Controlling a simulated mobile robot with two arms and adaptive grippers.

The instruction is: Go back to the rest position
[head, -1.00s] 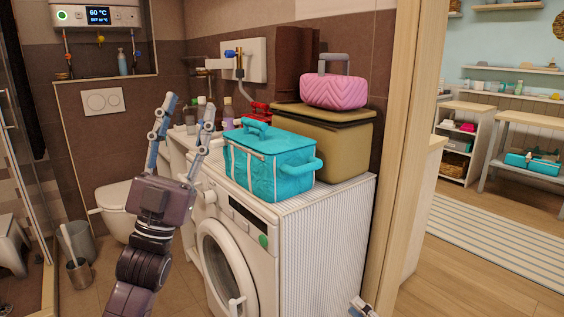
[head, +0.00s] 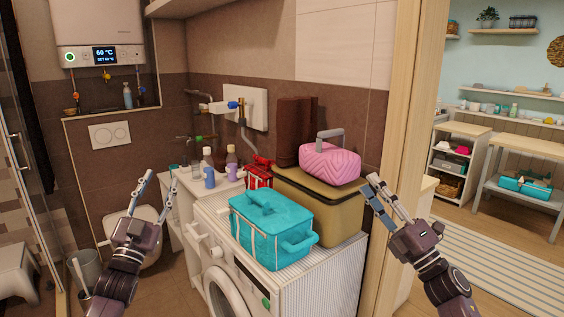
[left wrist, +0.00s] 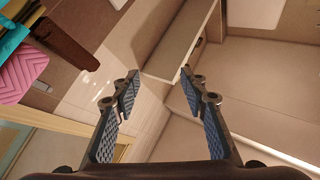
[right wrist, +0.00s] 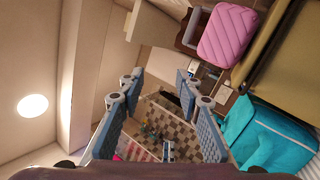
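My left gripper (head: 155,205) is raised at the left of the head view, in front of the toilet, with its fingers apart and nothing between them. In the left wrist view its two blue-padded fingers (left wrist: 158,88) stand wide apart and empty. My right gripper (head: 380,195) is raised at the right, in front of the door frame, fingers apart. In the right wrist view its fingers (right wrist: 158,95) are open with only background between them. Neither gripper appears to touch anything.
A turquoise basket bag (head: 270,228) and a tan box (head: 335,205) stand on the washing machine (head: 310,285). A pink case (head: 330,163) sits on the box. A red basket (head: 259,172) and bottles stand behind. The wooden door frame (head: 405,130) is near my right gripper.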

